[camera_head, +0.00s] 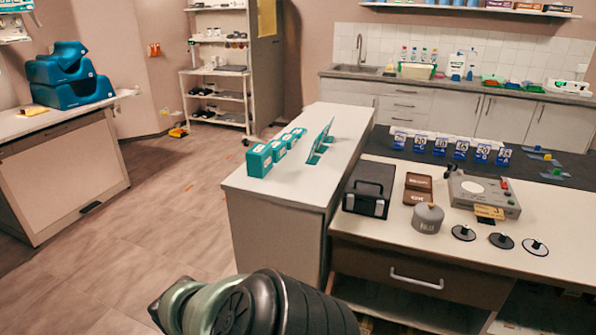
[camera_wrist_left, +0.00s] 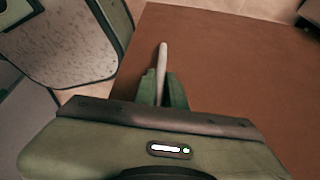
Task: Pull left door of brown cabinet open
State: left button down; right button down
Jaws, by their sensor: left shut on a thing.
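In the left wrist view my left gripper (camera_wrist_left: 164,88) is shut on a pale upright bar handle (camera_wrist_left: 162,56). The handle stands in front of a flat brown panel (camera_wrist_left: 235,62), which looks like the cabinet door. The upper part of the handle sticks out past the fingers; its lower part is hidden by the gripper. In the head view the brown cabinet front (camera_head: 455,286) with a metal drawer handle shows under the right worktop. My dark arm covers the bottom middle there, and my left gripper is out of that picture. My right gripper is not seen.
A white counter (camera_head: 240,180) with teal boxes stands left of the cabinet. The worktop holds a black case (camera_head: 368,198), a grey canister (camera_head: 428,217) and a grey device (camera_head: 482,193). The wooden floor (camera_head: 140,240) at left is clear.

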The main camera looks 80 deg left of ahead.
pick_arm(q)
jog(key=shift+s+a, duration=0.15)
jog(key=shift+s, duration=0.15)
jog(key=c, duration=1.5)
grip_release()
jog(key=p+v, duration=0.2)
jog(key=v, duration=0.5)
jog(key=shift+r, duration=0.35)
jog(key=shift+s+a, duration=0.1)
